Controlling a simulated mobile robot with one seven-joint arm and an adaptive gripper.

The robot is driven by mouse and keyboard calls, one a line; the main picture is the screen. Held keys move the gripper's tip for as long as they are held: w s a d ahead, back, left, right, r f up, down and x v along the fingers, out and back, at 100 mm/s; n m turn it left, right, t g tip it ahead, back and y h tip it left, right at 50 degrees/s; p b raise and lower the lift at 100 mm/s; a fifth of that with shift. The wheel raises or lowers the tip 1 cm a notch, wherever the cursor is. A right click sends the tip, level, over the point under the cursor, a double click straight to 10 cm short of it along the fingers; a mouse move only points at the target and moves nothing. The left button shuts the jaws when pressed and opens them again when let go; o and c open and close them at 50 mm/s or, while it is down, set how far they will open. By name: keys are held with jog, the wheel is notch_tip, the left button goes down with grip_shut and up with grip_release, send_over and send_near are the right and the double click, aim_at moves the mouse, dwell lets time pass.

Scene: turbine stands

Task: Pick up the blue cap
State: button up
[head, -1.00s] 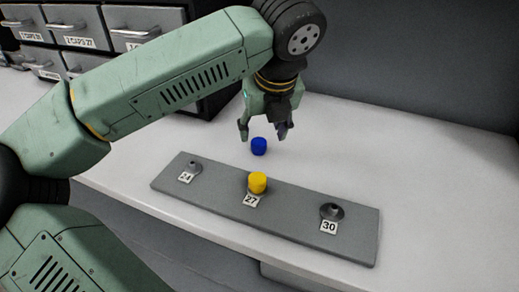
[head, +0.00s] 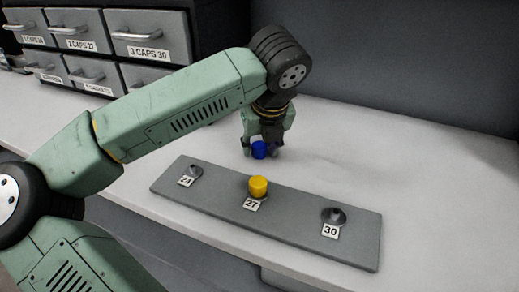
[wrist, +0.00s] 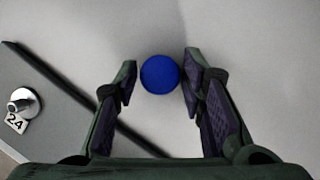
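The blue cap (head: 259,150) stands on the white table behind the grey stand board. It also shows from above in the wrist view (wrist: 160,74) as a round blue top. My gripper (head: 261,152) is lowered around it, with one finger on each side. In the wrist view my gripper (wrist: 158,85) is open, and the cap lies between the fingertips.
The grey board (head: 295,225) lies in front, with stands labelled 24 (head: 195,172) and 30 (head: 333,216). A yellow cap (head: 258,186) sits at the middle position, labelled 27. A drawer cabinet (head: 150,35) stands at the back left. The table to the right is clear.

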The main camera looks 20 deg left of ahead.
aim_at(255, 144)
jog(key=c, duration=0.5)
jog(key=shift+r+b, duration=0.35)
jog(key=shift+r, duration=0.1)
jog(key=shift+s+a+r+b, duration=0.1)
jog(key=shift+s+r+b, duration=0.15)
jog(key=shift+r+b, duration=0.25)
jog(key=shift+s+a+r+b, duration=0.1)
jog(key=shift+s+r+b, duration=0.15)
jog(key=shift+r, duration=0.45)
jog(key=s+a+b, duration=0.1)
jog(key=s, duration=0.4)
jog(key=s+r+b, duration=0.1)
jog(key=s, duration=0.3)
jog(key=s+a+b, duration=0.1)
jog(key=s+b, duration=0.1)
jog(key=s, duration=0.3)
jog(key=shift+s+a+r, duration=0.3)
jog(key=shift+s+r, duration=0.05)
jog(key=shift+o, duration=1)
grip_shut()
